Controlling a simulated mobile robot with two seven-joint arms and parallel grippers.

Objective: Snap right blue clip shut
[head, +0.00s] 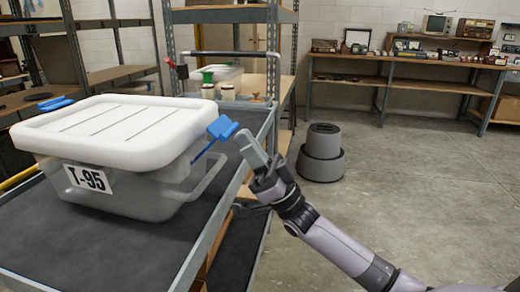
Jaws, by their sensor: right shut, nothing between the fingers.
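A clear tub with a white lid (115,130) and a "T-95" label sits on the dark top of a cart. The right blue clip (222,127) is at the lid's right edge and sticks outward, with a thin blue part slanting down along the tub's side. The left blue clip (55,104) stands out at the lid's left edge. My left gripper is out of view.
The cart (110,245) has free dark surface in front of the tub. A grey step stool (321,153) is on the floor beyond my right arm. Shelves with old radios (475,29) line the back wall. The floor at right is clear.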

